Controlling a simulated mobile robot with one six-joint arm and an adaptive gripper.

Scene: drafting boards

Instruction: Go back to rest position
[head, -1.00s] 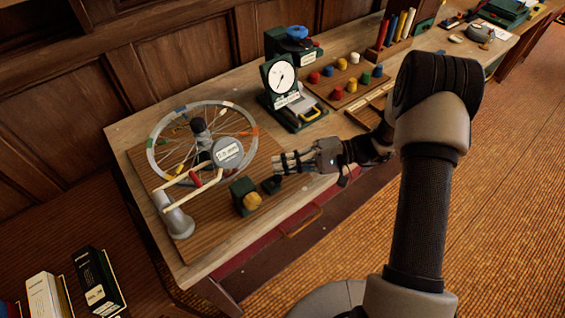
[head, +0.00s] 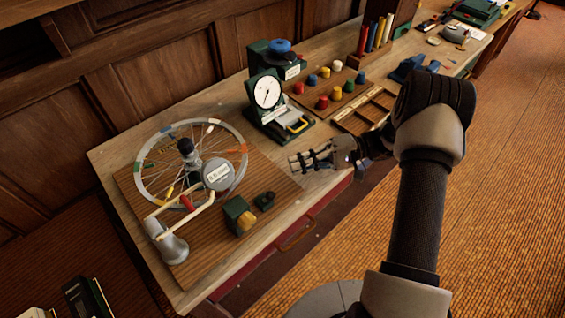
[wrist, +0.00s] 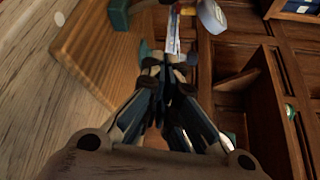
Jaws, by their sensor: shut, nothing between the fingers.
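My gripper (head: 303,162) is shut and empty in the head view. It is over the table's front part, to the right of the wheel board and in front of the dial gauge. In the wrist view my gripper (wrist: 165,62) has its fingers together, with nothing visible held. My arm reaches in from the right of the head view.
A dial gauge (head: 267,92), a peg board (head: 350,97) and a compartment tray (head: 345,122) lie behind. Floor is clear at right.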

